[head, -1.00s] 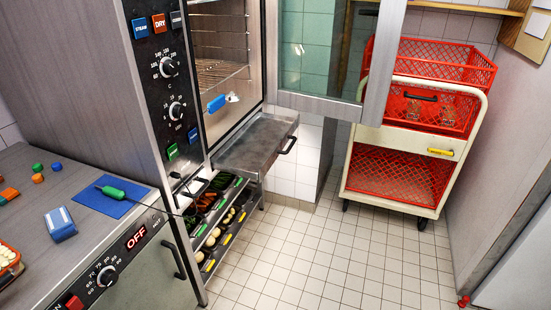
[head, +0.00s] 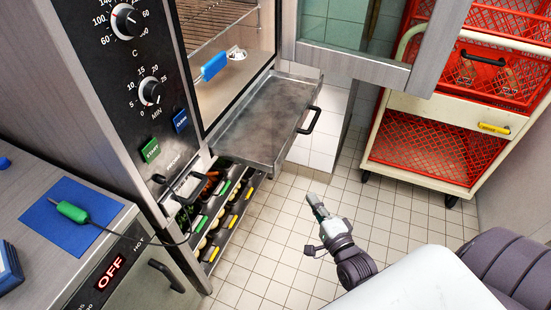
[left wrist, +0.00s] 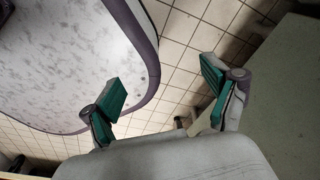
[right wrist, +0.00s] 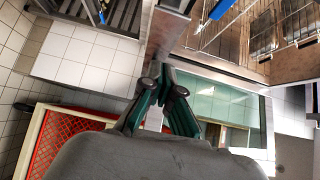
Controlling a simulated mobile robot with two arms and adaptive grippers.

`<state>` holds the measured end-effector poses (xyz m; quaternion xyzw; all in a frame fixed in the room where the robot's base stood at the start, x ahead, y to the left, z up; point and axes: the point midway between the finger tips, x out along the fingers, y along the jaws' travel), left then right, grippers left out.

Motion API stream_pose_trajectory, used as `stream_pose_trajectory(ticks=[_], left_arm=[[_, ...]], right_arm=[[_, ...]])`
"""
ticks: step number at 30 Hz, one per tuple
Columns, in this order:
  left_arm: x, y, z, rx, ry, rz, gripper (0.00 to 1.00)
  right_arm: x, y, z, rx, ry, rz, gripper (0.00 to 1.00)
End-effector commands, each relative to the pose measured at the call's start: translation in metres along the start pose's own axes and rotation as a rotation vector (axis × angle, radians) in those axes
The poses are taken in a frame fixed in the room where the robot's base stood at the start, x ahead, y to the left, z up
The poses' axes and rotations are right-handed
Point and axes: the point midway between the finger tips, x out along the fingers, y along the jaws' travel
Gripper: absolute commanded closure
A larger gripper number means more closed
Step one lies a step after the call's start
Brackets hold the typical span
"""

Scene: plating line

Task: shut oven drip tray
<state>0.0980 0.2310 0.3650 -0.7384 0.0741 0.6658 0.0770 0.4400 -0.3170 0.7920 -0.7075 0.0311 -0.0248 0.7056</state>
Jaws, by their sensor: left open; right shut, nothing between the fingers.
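The oven drip tray (head: 262,122) is a shallow grey metal pan below the oven chamber (head: 218,40). In the head view it sticks well out from the oven front, with a black handle (head: 309,120) on its outer edge. My right gripper (head: 314,203) is shut and empty, in front of the tray and below its handle in the picture, apart from both. Its closed fingers also show in the right wrist view (right wrist: 164,76). My left gripper (left wrist: 166,86) is open and empty in the left wrist view, above tiled floor; it is outside the head view.
The oven's glass door (head: 350,45) stands open above the tray's right side. A rack of food pans (head: 225,215) sits under the tray. A cart (head: 440,108) with red crates stands at right. Tiled floor is clear between. A counter (head: 95,200) is at left.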

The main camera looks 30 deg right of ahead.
Motion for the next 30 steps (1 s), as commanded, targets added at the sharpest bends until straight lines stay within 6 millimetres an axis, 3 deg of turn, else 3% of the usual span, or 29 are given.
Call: stream_pose_trajectory(ticks=[5,10,18,24,30], left_arm=[[-0.003,0.001,0.014,0.001,-0.022,0.001,0.13],[-0.007,-0.002,0.024,0.002,-0.038,-0.002,0.13],[-0.011,-0.004,0.013,0.002,-0.021,-0.005,0.13],[-0.015,-0.004,0.004,0.002,-0.008,-0.004,0.13],[-0.015,-0.004,0.005,0.002,-0.01,-0.004,0.13]], right_arm=[[0.019,-0.004,0.0,0.008,0.0,-0.008,1.0],[0.054,-0.005,0.0,0.006,0.0,-0.009,1.0],[0.107,-0.004,0.006,0.008,0.0,-0.004,1.0],[0.123,-0.003,0.024,0.007,0.0,-0.003,1.0],[0.128,-0.002,0.029,0.005,0.0,-0.003,1.0]])
